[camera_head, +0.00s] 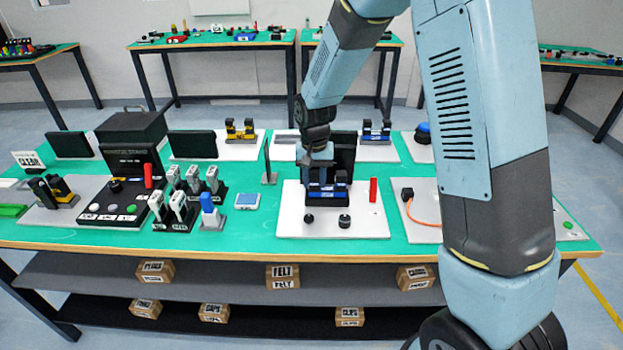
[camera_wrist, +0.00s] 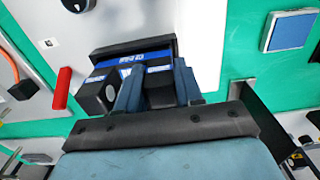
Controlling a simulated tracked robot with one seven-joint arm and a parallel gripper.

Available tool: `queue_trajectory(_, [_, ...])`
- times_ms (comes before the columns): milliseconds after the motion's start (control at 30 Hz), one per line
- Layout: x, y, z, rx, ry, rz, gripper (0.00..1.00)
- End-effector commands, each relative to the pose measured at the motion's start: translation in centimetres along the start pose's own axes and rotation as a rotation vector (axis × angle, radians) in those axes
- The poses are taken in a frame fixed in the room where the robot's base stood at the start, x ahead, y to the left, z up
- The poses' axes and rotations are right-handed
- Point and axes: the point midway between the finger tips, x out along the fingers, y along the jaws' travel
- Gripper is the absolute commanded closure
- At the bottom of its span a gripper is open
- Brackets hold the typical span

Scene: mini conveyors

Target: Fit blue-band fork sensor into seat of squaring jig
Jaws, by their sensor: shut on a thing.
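My gripper (camera_head: 322,167) is at the middle of the table, low over a white plate (camera_head: 290,224). In the wrist view its two blue-grey fingers (camera_wrist: 157,80) are closed on a dark block with a blue and white band, the blue-band fork sensor (camera_wrist: 160,95).
A red block (camera_head: 373,190) and two black knobs (camera_head: 344,221) are on the white plate. A blue square pad (camera_head: 246,201) lies to its left, beside several grey and white upright pieces (camera_head: 193,179). A black panel stands behind the jig. Green tabletop is free in front of the pad.

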Motion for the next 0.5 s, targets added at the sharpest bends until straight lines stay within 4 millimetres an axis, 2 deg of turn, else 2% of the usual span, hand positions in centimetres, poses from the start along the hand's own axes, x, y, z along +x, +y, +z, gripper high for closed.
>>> queue_trajectory(167, [0.23,-0.01,0.01,0.000,0.000,0.000,1.00])
queue_trajectory(200, [0.23,-0.01,0.02,0.000,0.000,0.000,0.61])
queue_trajectory(433, [0.21,-0.04,0.03,-0.001,0.000,0.000,0.39])
queue_trajectory(500, [0.20,-0.04,0.03,-0.001,0.000,0.000,0.38])
